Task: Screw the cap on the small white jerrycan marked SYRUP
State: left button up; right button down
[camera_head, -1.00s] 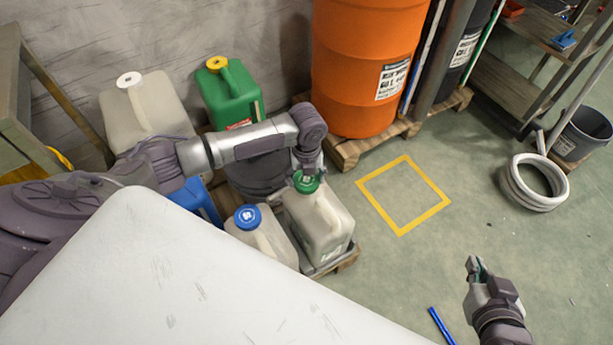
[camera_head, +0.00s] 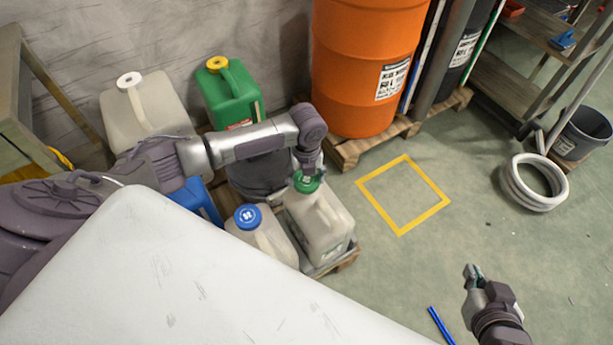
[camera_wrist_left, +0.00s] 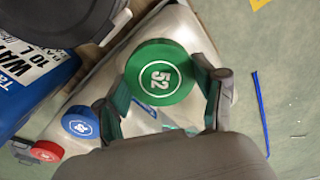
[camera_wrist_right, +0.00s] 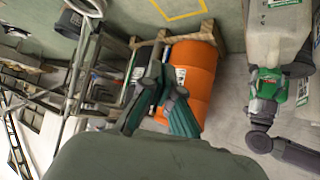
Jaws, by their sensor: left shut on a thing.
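A green cap (camera_head: 307,183) marked 52 is at the top of a small off-white jerrycan (camera_head: 325,225). In the left wrist view the cap (camera_wrist_left: 160,75) lies between the fingers of my left gripper (camera_wrist_left: 163,98), which is shut on it from above. The jerrycan's neck is hidden under the cap, so I cannot tell how the cap sits on it. I cannot read SYRUP on the jerrycan. My right gripper (camera_head: 473,272) is over the floor at the right, apart from the jerrycan. Its fingers (camera_wrist_right: 160,90) look empty, but their opening is unclear.
A blue-capped pale jerrycan (camera_head: 262,232) stands close left of the green-capped one. A green jerrycan (camera_head: 228,98), a larger white one (camera_head: 145,110) and an orange drum (camera_head: 360,65) stand behind. A yellow floor square (camera_head: 430,213) is empty. A blue stick (camera_head: 440,325) lies on the floor.

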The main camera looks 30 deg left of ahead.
jog(key=shift+s+d+f+g, duration=0.2)
jog(key=shift+s+f+g, duration=0.25)
jog(key=shift+s, duration=0.2)
dwell(0.3)
pick_arm(q)
jog(key=shift+p, duration=0.35)
pick_arm(e)
jog(key=shift+s+d+f+g, duration=0.25)
jog(key=shift+s+f+g, duration=0.1)
jog(key=shift+s, duration=0.2)
dwell(0.7)
jog(key=shift+s+f+h, duration=0.2)
jog(key=shift+s+h, duration=0.05)
jog(key=shift+h, duration=0.05)
jog(key=shift+s+d+f+g, duration=0.15)
jog(key=shift+s+d+g, duration=0.1)
jog(key=shift+s+g, duration=0.1)
dwell(0.5)
pick_arm(q)
jog(key=shift+f, duration=0.55)
pick_arm(e)
jog(key=shift+w+a, duration=0.2)
jog(key=shift+w, duration=0.05)
dwell(0.7)
pick_arm(q)
jog(key=shift+f, duration=0.45)
pick_arm(e)
jog(key=shift+d, duration=0.1)
dwell(0.7)
